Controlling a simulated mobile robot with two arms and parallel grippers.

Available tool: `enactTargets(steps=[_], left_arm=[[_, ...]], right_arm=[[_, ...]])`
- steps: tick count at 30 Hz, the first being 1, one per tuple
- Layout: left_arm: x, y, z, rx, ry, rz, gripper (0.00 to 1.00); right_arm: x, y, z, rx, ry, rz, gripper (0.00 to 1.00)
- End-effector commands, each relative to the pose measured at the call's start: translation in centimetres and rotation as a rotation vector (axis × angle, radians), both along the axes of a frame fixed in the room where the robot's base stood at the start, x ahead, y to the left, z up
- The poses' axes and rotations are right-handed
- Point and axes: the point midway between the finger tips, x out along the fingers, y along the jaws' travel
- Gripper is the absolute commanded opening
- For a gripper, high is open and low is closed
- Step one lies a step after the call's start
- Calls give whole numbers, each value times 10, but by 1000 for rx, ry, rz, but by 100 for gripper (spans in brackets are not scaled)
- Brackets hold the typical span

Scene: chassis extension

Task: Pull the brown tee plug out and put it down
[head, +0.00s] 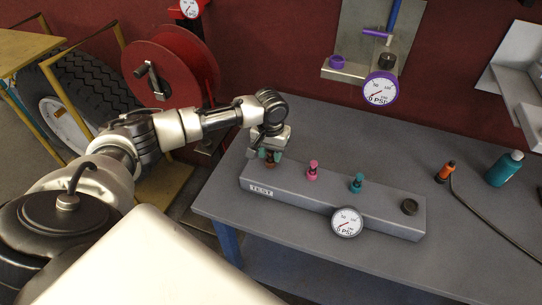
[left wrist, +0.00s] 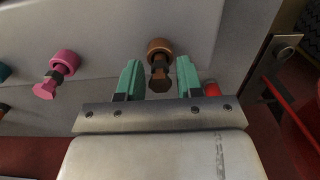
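The brown tee plug (left wrist: 160,60) stands in the left end of the grey test block (head: 385,213). In the head view the plug (head: 271,165) is partly covered by my left gripper (head: 270,155), which is directly above it. In the left wrist view the green fingers of my left gripper (left wrist: 160,80) are apart, one on each side of the plug, with gaps between them and it. A pink plug (head: 312,170) and a teal plug (head: 357,183) stand further right in the block. My right gripper is not in view.
The block lies on a grey table (head: 300,126) and has a gauge (head: 346,222) on its front and a dark cap (head: 409,207) at its right end. An orange-tipped tool (head: 446,171) and a teal bottle (head: 505,168) stand at right. A red reel (head: 172,75) is behind my arm.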

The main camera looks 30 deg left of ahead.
Motion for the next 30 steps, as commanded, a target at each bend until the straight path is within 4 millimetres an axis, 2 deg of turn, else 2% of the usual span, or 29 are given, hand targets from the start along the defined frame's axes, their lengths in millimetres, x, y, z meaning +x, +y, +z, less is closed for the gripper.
enactTargets(steps=[1,6,7,14,30], left_arm=[[0,0,0,0,0,0,28],[0,0,0,0,0,0,2],[0,0,0,0,0,0,0],[0,0,2,0,0,0,0],[1,0,21,0,-2,1,0]], right_arm=[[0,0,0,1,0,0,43],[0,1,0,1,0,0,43],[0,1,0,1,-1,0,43],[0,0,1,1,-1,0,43],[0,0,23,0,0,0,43]])
